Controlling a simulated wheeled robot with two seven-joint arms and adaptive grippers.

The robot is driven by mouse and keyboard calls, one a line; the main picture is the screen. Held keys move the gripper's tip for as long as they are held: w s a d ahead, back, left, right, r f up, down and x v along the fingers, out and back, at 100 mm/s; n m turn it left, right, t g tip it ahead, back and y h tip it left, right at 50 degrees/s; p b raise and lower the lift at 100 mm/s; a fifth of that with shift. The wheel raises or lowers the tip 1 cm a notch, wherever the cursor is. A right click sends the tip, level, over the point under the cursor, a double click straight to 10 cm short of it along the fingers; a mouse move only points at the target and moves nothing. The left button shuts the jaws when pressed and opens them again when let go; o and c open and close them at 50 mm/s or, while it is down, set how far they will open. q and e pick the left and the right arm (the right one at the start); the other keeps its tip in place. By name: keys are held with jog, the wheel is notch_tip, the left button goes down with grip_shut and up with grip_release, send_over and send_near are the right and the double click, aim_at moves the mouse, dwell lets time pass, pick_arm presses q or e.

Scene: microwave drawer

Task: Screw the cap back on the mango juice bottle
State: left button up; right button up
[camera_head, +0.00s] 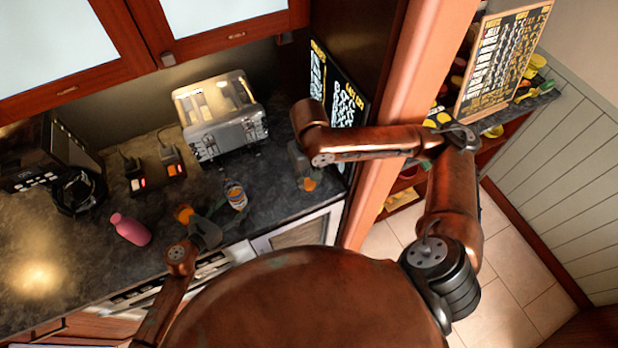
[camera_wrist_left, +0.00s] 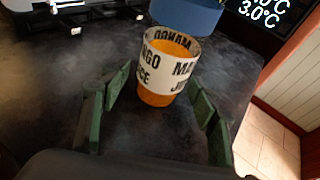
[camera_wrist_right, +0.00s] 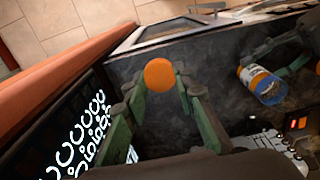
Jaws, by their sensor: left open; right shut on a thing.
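The mango juice bottle (camera_head: 235,194) stands on the dark counter in the head view. In the left wrist view the bottle (camera_wrist_left: 165,70) has a white band with black letters and orange below. A blue part shows at the top edge there. My left gripper (camera_head: 207,232) is open, its green fingers spread on either side of the bottle in the left wrist view, without visible contact. My right gripper (camera_head: 304,172) is shut on the orange cap (camera_wrist_right: 160,74), held at its fingertips above the counter, to the right of the bottle in the head view and apart from it.
A black lettered board (camera_head: 342,98) and a pillar (camera_head: 396,130) stand near the right arm.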

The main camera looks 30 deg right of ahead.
pick_arm(q)
jog(key=shift+w+d+f, duration=0.15)
jog(key=shift+w+d, duration=0.15)
jog(key=shift+d, duration=0.3)
pick_arm(e)
jog(key=shift+f, duration=0.3)
pick_arm(q)
jog(key=shift+c, duration=0.7)
jog(key=c, duration=0.5)
jog(key=o, duration=0.9)
jog(key=shift+c, duration=0.2)
jog(key=shift+a, duration=0.1)
jog(key=v, duration=1.1)
jog(key=shift+s+a+r, duration=0.25)
